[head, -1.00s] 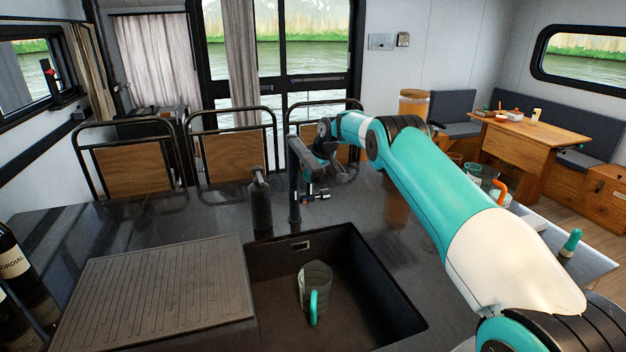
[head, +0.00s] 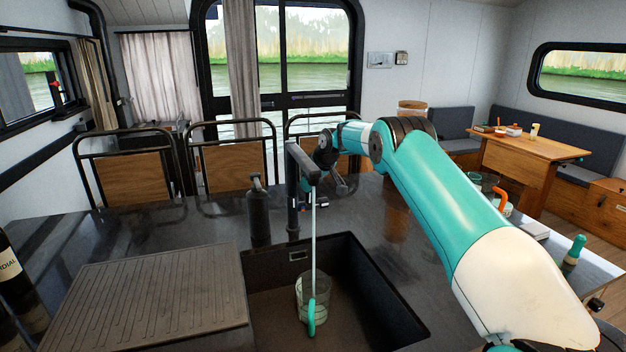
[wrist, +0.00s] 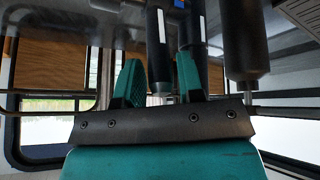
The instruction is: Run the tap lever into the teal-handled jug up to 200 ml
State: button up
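The clear jug (head: 300,290) with a teal handle (head: 311,318) stands upright in the sink under the tap. A thin pale stream (head: 314,235) runs from the spout of the black tap (head: 293,200) into the jug. The water level and any scale marks are too small to read. My gripper (head: 338,184) is just right of and behind the tap column. In the wrist view, its two teal fingers (wrist: 158,85) are apart, with dark cylindrical tap parts (wrist: 161,45) beyond and between them. Contact with the lever cannot be made out.
A dark soap bottle (head: 259,212) stands left of the tap. The ribbed drainboard (head: 150,300) lies left of the sink (head: 385,310). An orange-handled jug (head: 501,198) and a teal-handled tool (head: 574,250) are at right. Chairs line the counter's far side.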

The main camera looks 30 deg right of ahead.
jog(key=b+v, duration=0.4)
jog(key=v, duration=1.3)
jog(key=shift+r+b, duration=0.2)
jog(key=shift+b, duration=0.1)
jog(key=shift+s, duration=0.1)
dwell(1.5)
grip_shut()
jog(key=s+a+f+n+t+y+b, duration=0.1)
jog(key=a+f+n+t+y+b, duration=0.25)
jog(key=f+n, duration=0.4)
jog(key=a+f+n+t+y+b, duration=0.3)
jog(key=a+f+n+b, duration=0.15)
jog(key=f+n, duration=0.3)
jog(key=s+d+f+m+t+h+b, duration=0.1)
jog(key=s+d+f+t+h+b, duration=0.4)
jog(key=s+d+t+h+b, duration=0.15)
jog(key=w+r+h+p, duration=0.1)
jog(key=w+p, duration=0.6)
jog(key=p, duration=1.2)
jog(key=shift+a+r+t, duration=0.2)
jog(key=shift+r+t, duration=0.2)
